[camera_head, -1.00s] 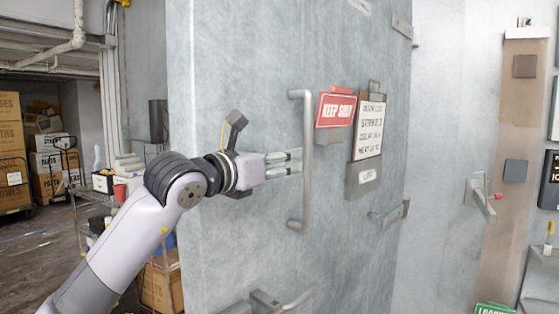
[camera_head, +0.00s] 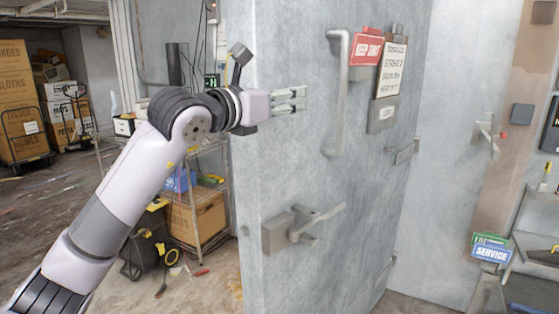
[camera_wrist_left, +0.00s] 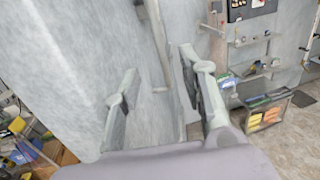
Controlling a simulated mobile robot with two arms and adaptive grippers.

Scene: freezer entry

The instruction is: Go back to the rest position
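My left gripper (camera_head: 290,99) is in front of the grey door (camera_head: 295,165) in the head view. Its two fingers are spread and nothing is between them there. The long vertical door handle (camera_head: 338,100) stands to the right of the fingertips, with a gap between. In the left wrist view the spread fingers of my left gripper (camera_wrist_left: 160,62) show, with the handle bar (camera_wrist_left: 156,40) beyond them. My right gripper is not in view.
A lever latch (camera_head: 300,230) sticks out low on the door. A wire shelf (camera_head: 215,205) with boxes stands left of the door, behind my left arm. Stacked cartons (camera_head: 18,95) are at the far left. A green and blue service box (camera_head: 491,249) is at the right.

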